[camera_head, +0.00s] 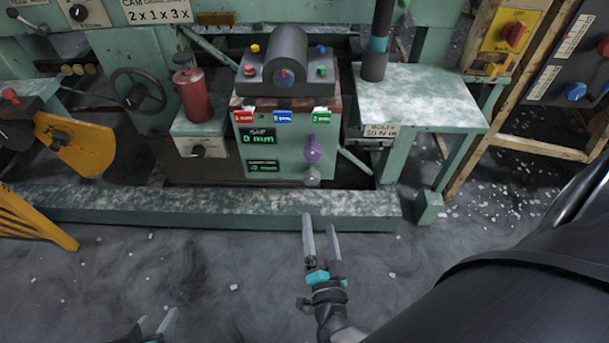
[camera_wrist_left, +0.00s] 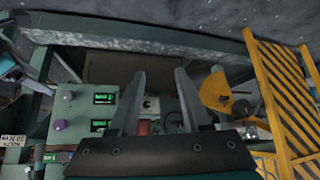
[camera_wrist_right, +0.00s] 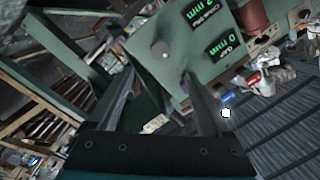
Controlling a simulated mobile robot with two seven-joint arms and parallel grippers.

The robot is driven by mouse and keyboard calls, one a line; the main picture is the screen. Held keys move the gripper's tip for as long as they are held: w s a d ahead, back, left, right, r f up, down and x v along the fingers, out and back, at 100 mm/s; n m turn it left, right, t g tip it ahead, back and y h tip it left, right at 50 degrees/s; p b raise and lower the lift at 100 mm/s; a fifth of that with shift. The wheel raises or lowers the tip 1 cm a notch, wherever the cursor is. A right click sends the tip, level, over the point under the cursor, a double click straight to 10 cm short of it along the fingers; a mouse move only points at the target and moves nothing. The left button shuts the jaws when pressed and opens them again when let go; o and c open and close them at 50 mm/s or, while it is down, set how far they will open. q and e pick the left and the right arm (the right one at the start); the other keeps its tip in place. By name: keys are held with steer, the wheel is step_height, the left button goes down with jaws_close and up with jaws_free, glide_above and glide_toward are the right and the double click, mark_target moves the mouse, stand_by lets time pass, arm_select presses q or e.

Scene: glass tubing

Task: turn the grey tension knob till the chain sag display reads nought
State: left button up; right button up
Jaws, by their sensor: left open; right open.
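The grey knob (camera_head: 312,174) sits at the lower right of the green machine's front panel, below a purple knob (camera_head: 313,151). It also shows in the right wrist view (camera_wrist_right: 165,55), ahead of the fingers. The lower display (camera_head: 263,167) is beside it and seems to read 2 mm, sign unclear; in the right wrist view it is cut by the top edge. The upper gap display (camera_head: 258,137) reads 0 mm. My right gripper (camera_head: 320,222) is open and empty, below and apart from the grey knob. My left gripper (camera_head: 158,322) is open and empty at the bottom edge.
A green speckled beam (camera_head: 210,205) runs along the floor before the machine. Red, blue and green tags hang above the displays. A speckled side table (camera_head: 420,95) stands right, a red cylinder (camera_head: 193,95) left. A yellow striped barrier (camera_head: 35,220) is far left. The floor in front is mostly clear.

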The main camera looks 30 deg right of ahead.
steer(key=b, duration=0.2)
glide_toward(312, 181)
steer(key=x, duration=0.3)
steer(key=shift+b+x, duration=0.3)
steer(key=shift+x, duration=0.6)
steer(key=shift+b+x, duration=0.65)
steer(key=shift+x, duration=1.15)
arm_select(q)
steer(key=w+d+r+t+h+b, duration=0.1)
steer(key=d+r+t+h, duration=0.2)
steer(key=d+t, duration=0.5)
steer(key=shift+w+n+h, duration=0.2)
steer(key=shift+n+h, duration=0.1)
steer(key=shift+h, duration=0.4)
arm_select(e)
steer(key=shift+x, duration=1.2)
arm_select(q)
steer(key=shift+r+t, duration=0.1)
steer(key=shift+t, duration=0.2)
arm_select(e)
steer(key=shift+d, duration=0.1)
steer(key=shift+c, duration=0.3)
jaws_close()
arm_select(q)
steer(key=shift+a, duration=0.1)
